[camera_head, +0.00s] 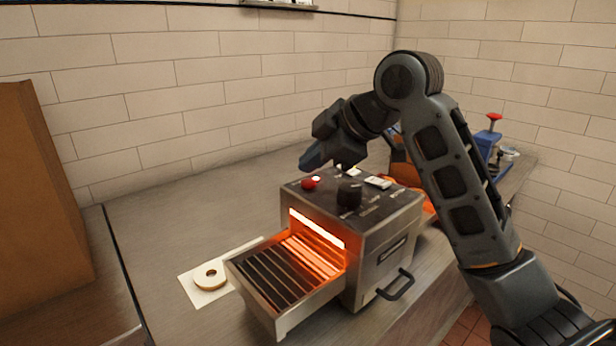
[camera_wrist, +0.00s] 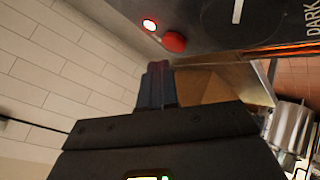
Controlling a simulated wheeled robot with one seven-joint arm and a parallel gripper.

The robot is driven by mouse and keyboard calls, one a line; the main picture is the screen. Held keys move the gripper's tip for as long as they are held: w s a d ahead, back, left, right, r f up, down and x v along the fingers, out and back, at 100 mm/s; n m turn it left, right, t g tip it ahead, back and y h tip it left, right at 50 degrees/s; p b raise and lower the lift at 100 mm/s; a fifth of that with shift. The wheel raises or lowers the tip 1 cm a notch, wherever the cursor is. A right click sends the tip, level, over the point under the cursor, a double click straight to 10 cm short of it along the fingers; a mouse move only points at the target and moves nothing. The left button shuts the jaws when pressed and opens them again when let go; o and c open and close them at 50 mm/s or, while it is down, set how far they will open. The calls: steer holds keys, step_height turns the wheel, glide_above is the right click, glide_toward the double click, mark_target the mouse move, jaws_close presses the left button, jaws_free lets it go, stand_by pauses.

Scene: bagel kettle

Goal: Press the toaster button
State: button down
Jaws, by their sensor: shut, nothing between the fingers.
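The metal toaster (camera_head: 385,232) stands on the counter with its slatted rack facing front left, and it glows orange inside. The red button (camera_head: 309,184) is on its top at the left corner, beside a small lit light (camera_head: 316,178). My gripper (camera_head: 306,164) is shut and empty, just above and behind the button. In the wrist view the shut fingertips (camera_wrist: 158,66) point toward the red button (camera_wrist: 173,42), close to it, with a small gap in the picture. The lit light (camera_wrist: 150,25) is beside the button there. I see no contact.
A black knob (camera_head: 349,194) stands on the toaster top right of the button. A bagel (camera_head: 209,276) lies on a white napkin (camera_head: 191,291) at the front left. A brown box-like panel (camera_head: 40,190) is at far left. A blue device with a red handle (camera_head: 489,138) is behind right.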

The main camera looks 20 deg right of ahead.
mark_target(312, 184)
steer(key=shift+r+p, duration=1.85)
steer(key=shift+r, duration=0.75)
